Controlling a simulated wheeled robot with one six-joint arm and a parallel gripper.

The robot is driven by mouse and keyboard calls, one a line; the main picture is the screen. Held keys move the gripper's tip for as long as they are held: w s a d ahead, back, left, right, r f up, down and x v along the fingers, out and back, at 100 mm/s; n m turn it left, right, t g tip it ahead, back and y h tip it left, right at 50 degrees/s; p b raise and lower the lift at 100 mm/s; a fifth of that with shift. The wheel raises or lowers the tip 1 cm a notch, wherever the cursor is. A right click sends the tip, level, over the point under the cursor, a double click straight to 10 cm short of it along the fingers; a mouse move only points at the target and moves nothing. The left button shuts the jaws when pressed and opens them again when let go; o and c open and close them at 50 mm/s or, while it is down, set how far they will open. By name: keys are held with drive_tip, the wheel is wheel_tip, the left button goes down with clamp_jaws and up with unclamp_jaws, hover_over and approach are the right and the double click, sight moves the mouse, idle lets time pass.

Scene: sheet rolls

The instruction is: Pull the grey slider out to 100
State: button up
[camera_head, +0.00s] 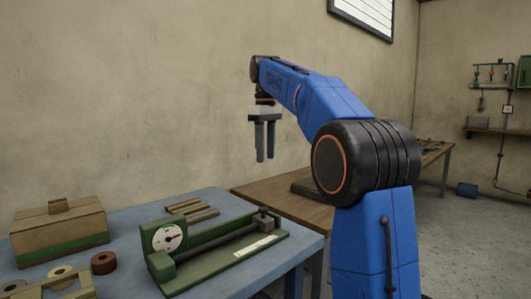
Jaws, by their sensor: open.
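A green device (222,262) with a round white dial (167,237) stands on the blue table. A dark grey bar runs from the dial end to a dark grey block with a knob (264,219) at the device's right end. This block looks like the grey slider, but I cannot be sure. A pale strip (255,247) lies along the device's front face; its marks are too small to read. My gripper (265,159) hangs fingers down, open and empty, well above the device and apart from it.
A cardboard-brown box with a green band (60,235) stands at the left. Brown rolls (104,262) and short rods (190,210) lie near the device. A wooden table (290,200) is behind. The air around my gripper is clear.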

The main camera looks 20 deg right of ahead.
drive_tip(key=shift+a, duration=0.15)
drive_tip(key=c, duration=0.5)
drive_tip(key=a+f+n, duration=0.1)
drive_tip(key=n, duration=0.1)
drive_tip(key=s+a+f+n+h, duration=0.1)
drive_tip(key=a+n, duration=0.1)
drive_tip(key=s+a+f+n, duration=0.1)
drive_tip(key=a+n, duration=0.1)
drive_tip(key=shift+s+f+n+t+h, duration=0.1)
drive_tip(key=shift+s+n+t+h, duration=0.1)
drive_tip(key=shift+n+t+h, duration=0.15)
clamp_jaws()
drive_tip(key=s+a+f+n+t+h, duration=0.2)
drive_tip(key=s+a+f+n, duration=0.25)
drive_tip(key=n, duration=0.65)
approach(260, 219)
drive_tip(key=a+f, duration=0.1)
drive_tip(key=s+a+f, duration=0.1)
drive_tip(key=f, duration=0.1)
drive_tip(key=shift+s+a+f, duration=0.15)
drive_tip(key=shift+a+f, duration=0.05)
drive_tip(key=shift+f, duration=0.1)
drive_tip(key=shift+w+d+f, duration=0.1)
drive_tip(key=shift+w+d, duration=0.55)
drive_tip(key=shift+d, duration=0.3)
drive_tip(key=shift+w+d, duration=0.45)
drive_tip(key=shift+d, duration=0.3)
drive_tip(key=shift+w+d, duration=0.1)
